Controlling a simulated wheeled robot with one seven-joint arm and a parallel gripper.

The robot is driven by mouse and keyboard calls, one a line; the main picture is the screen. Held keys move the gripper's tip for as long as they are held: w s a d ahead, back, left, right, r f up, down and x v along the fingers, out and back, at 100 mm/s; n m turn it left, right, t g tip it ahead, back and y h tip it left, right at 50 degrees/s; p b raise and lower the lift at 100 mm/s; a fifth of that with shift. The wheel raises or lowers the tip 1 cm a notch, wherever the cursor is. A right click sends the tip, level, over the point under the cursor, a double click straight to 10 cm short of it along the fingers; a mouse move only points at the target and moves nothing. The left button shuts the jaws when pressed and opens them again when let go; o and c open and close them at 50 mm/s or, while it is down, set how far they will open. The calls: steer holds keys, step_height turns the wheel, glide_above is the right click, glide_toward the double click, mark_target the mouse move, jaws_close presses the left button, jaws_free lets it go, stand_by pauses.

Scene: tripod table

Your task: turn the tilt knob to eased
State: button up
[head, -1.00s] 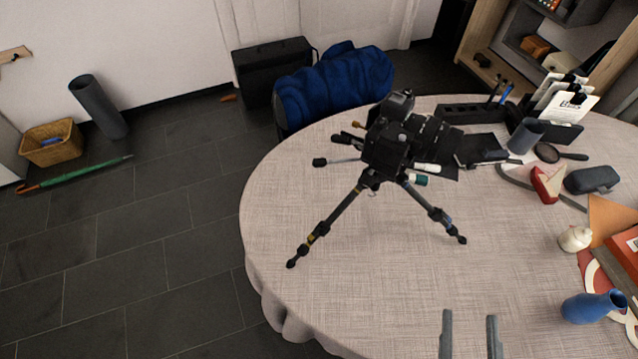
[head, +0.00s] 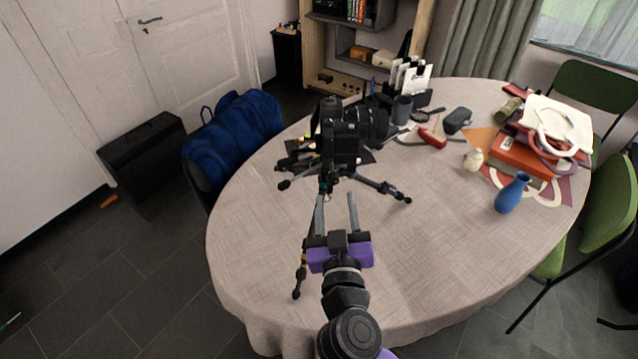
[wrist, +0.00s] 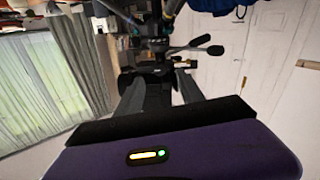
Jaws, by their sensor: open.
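A black camera (head: 352,130) sits on top of a small tripod (head: 375,184), which stands with spread legs on the round table. My gripper (head: 337,200) is open and empty, just in front of the tripod, its fingers pointing at the part below the camera. The front leg is partly hidden behind my gripper. In the wrist view, my gripper (wrist: 160,82) has its two fingers apart, and the dark tripod head (wrist: 152,72) shows between and beyond them. A handle with a dark grip (wrist: 197,43) sticks out to the right there. I cannot tell which part is the tilt knob.
The table (head: 420,235) has clear cloth in front and to the right of the tripod. A blue bundle (head: 235,135) lies behind the table's left edge.

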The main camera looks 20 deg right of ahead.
mark_target(333, 182)
steer(key=p+x, duration=0.2)
steer(key=x, duration=0.5)
steer(key=shift+w+d, duration=0.1)
steer(key=shift+w, duration=0.15)
steer(key=shift+c, duration=0.3)
jaws_close()
